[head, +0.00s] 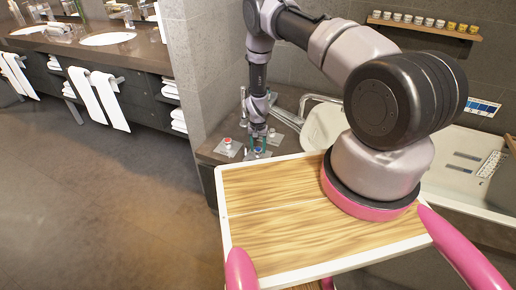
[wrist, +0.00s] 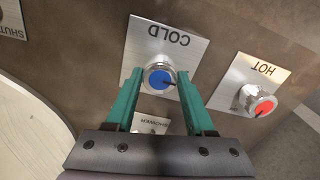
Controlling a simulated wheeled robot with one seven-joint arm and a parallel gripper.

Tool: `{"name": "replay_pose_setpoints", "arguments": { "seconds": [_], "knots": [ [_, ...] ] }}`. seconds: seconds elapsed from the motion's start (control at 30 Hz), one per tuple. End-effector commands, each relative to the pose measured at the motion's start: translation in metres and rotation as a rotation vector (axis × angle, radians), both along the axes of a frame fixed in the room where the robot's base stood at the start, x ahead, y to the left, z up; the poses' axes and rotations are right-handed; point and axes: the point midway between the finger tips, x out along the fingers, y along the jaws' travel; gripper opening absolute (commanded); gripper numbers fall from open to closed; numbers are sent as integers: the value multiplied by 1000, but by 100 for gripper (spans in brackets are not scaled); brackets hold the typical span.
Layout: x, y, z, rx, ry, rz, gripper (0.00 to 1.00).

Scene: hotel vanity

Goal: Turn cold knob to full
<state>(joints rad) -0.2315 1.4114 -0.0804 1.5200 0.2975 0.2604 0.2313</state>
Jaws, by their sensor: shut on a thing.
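The cold knob (wrist: 158,77) has a blue cap and a silver body on a metal plate (wrist: 165,38) marked COLD, which reads upside down in the wrist view. A black pointer line on the cap points to the right and slightly down. My gripper (wrist: 160,84) has its two green fingers on either side of the knob, shut on it. In the head view my gripper (head: 258,142) is down at the counter by the knobs, too small there to show the hold clearly.
The hot knob (wrist: 259,101), with a red cap, sits to the right on its own plate. A plate marked SHOWER (wrist: 151,123) lies partly behind the fingers. A SHUT plate (wrist: 12,18) is at the upper left. A bathtub (head: 450,160) stands beyond the counter.

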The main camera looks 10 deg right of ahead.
Motion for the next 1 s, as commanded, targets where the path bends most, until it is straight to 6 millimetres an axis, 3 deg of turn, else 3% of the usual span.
{"name": "replay_pose_setpoints", "arguments": {
  "seconds": [0.47, 0.5, 0.57, 0.87, 1.0],
  "knots": [
    [0, 0, 0, 0, -1, 17, 0],
    [0, 0, 0, 0, -1, 17, 58],
    [0, 0, 0, 0, -1, 17, 81],
    [0, 0, 0, 0, -1, 15, 84],
    [1, 0, 9, 0, -2, 15, 84]
  ]
}}
